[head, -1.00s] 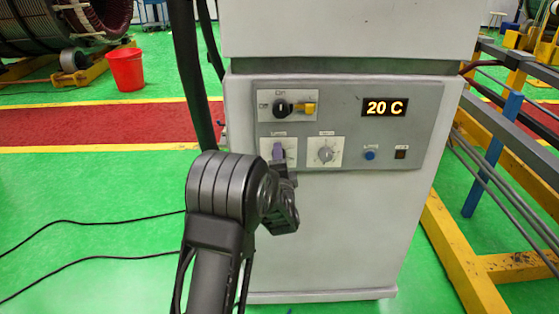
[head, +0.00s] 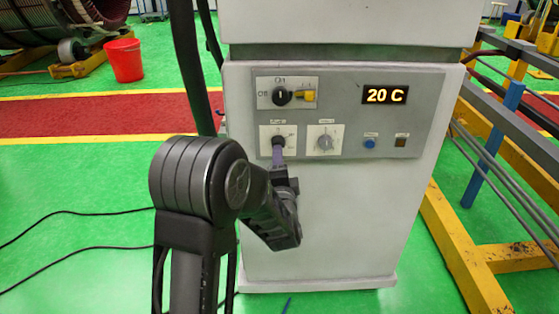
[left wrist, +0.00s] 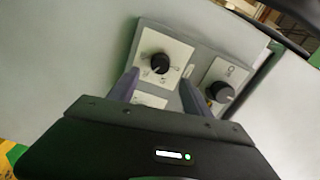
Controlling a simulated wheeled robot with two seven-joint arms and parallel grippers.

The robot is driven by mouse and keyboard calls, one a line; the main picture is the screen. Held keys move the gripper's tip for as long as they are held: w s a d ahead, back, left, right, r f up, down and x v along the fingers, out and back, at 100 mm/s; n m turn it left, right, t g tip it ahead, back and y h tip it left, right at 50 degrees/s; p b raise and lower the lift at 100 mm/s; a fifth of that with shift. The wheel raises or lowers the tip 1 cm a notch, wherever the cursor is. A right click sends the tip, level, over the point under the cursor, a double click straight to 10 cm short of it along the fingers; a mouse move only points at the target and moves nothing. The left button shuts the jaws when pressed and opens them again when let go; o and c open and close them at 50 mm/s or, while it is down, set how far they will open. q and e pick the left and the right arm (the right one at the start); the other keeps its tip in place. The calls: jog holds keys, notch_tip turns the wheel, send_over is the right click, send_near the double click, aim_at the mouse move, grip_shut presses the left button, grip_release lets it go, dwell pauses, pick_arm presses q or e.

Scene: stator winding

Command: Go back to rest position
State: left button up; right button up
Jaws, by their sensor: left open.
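The grey control cabinet stands in the head view with its control panel (head: 345,112). The panel has a black rotary switch (head: 282,96) at upper left and two knobs below: a left knob (head: 278,141) and a right knob (head: 324,142). My left gripper (head: 278,152) is just in front of and below the left knob, partly hidden by my arm. In the left wrist view my left gripper (left wrist: 158,88) is open with nothing between its purple-grey fingers. A black knob (left wrist: 155,67) lies beyond the fingers, apparently clear of them. My right gripper is not in view.
The display (head: 386,95) reads 20 C. A yellow frame (head: 455,245) with pipes and a blue post (head: 492,145) stands on the right. A red bucket (head: 124,60) is at the back left. Black cables (head: 75,212) lie on the green floor, which is otherwise open at left.

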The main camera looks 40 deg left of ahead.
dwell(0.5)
pick_arm(q)
jog(key=s+d+f+n+g+h, duration=0.2)
jog(key=d+f+n+h, duration=0.25)
jog(key=d+f, duration=0.55)
jog(key=s+d+f+n+g+h, duration=0.25)
jog(key=d+f+h, duration=0.25)
jog(key=d+f, duration=0.55)
jog(key=s+d+f+n+g+h, duration=0.1)
jog(key=s+d+f+g, duration=0.2)
jog(key=s+d+f, duration=0.2)
jog(key=s+d+f+n+g+h, duration=0.1)
jog(key=s+d+f, duration=0.5)
jog(key=s, duration=0.6)
jog(key=s+d+f+n+g+h, duration=0.1)
jog(key=s+d+f+g+h, duration=0.2)
jog(key=s+d+f+g, duration=0.2)
jog(key=s+f, duration=0.2)
jog(key=s, duration=0.2)
jog(key=shift+s+d+n, duration=0.2)
jog(key=shift+n, duration=0.1)
jog(key=shift+f+h, duration=0.1)
jog(key=shift+h, duration=0.15)
